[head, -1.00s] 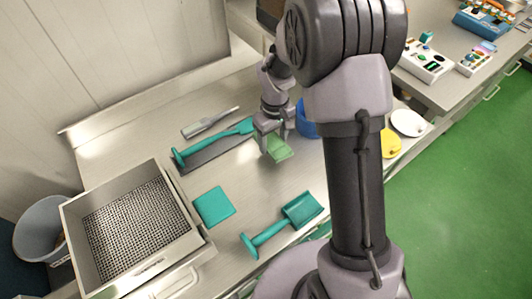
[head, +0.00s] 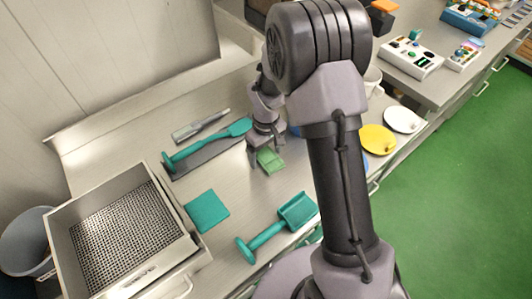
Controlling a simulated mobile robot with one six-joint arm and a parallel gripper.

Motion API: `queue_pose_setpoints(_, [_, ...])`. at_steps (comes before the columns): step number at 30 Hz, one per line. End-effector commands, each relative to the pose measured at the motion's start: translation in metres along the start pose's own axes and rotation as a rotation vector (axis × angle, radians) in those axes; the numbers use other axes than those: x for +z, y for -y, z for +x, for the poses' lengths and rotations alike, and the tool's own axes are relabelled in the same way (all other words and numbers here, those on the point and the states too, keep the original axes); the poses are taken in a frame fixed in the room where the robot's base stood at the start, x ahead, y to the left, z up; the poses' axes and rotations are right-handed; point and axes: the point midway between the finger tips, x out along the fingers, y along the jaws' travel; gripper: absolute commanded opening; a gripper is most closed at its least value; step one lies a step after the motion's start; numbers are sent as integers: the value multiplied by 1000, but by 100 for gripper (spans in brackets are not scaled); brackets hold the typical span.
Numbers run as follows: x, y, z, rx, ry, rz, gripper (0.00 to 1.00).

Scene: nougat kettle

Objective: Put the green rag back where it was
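The green rag (head: 270,160) is a small light green piece at the fingertips of my gripper (head: 266,146), over the middle of the steel table (head: 240,183). The gripper points down and its fingers reach the rag's upper edge. I cannot tell whether the fingers are closed on the rag or only beside it, nor whether the rag touches the table. A flat teal square (head: 207,211) lies on the table nearer the front.
A teal long-handled paddle (head: 205,145) lies on a dark strip left of the gripper, with a scraper (head: 200,126) behind it. A teal scoop (head: 278,228) lies in front. A perforated-bottom tray (head: 62,262) stands left. Yellow (head: 377,139) and white (head: 402,120) plates lie right, beyond my arm.

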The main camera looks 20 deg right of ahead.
Motion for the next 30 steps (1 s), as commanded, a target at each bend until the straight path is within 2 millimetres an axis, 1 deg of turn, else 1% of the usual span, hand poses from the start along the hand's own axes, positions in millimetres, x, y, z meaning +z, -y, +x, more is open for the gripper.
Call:
queue_pose_setpoints(2, [0, 0, 0, 0, 0, 0, 81])
queue_pose_setpoints(5, [0, 0, -9, 1, -2, 0, 81])
queue_pose_setpoints(8, [-1, 0, -34, 2, -4, -1, 81])
queue_pose_setpoints(12, [-1, 0, -77, 2, -4, 0, 81])
queue_pose_setpoints(15, [0, 0, -101, 2, -3, 0, 81])
queue_pose_setpoints(18, [-1, 0, -116, 1, -2, 0, 81])
queue_pose_setpoints(20, [0, 0, -122, 1, -3, 2, 81])
queue_pose_setpoints(22, [3, 2, -138, 3, -19, 23, 81])
queue_pose_setpoints(23, [6, 4, -150, 5, -36, 44, 81])
queue_pose_setpoints(26, [30, 22, -210, 4, -128, 173, 81])
queue_pose_setpoints(27, [46, 32, -236, -2, -173, 242, 81])
queue_pose_setpoints(29, [74, 49, -269, -18, -243, 344, 81])
queue_pose_setpoints(30, [93, 61, -286, -33, -289, 410, 81])
